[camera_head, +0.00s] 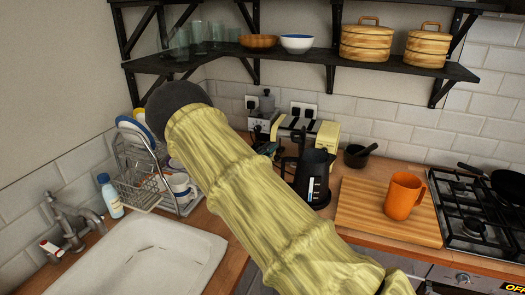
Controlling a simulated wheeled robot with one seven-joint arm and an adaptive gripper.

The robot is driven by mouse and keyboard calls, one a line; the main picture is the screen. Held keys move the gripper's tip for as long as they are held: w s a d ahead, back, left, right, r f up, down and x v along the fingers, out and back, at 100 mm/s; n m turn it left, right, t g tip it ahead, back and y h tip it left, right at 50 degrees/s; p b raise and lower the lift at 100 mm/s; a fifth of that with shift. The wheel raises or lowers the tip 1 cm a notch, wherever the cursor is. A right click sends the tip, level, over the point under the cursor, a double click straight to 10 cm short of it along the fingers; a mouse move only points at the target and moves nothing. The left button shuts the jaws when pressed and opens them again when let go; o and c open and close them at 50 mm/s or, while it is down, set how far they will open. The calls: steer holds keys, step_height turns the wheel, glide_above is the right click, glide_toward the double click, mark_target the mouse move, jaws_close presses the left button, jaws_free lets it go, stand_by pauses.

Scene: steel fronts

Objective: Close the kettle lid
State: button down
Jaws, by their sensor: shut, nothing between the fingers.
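The black kettle (315,180) stands upright on the wooden counter, with a pale water-level window on its front. A thin dark upright part (300,141) rises at its top left; it looks like the raised lid, but it is small and dark against the toaster. My yellow-sleeved arm crosses the middle of the view and hides the area left of the kettle.
A toaster (290,126) stands behind the kettle. An orange mug (402,196) stands on a cutting board (365,222) to the right, beside the gas hob (470,215). A dish rack (146,188) and sink (150,255) are at left. A shelf (300,62) hangs above.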

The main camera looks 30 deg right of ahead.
mark_target(296, 141)
steer(key=s+d+r+p, duration=0.2)
steer(key=d, duration=0.1)
steer(key=shift+s+d+r, duration=0.2)
steer(key=shift+s+r, duration=0.1)
steer(key=shift+r, duration=0.05)
steer(key=shift+w, duration=0.1)
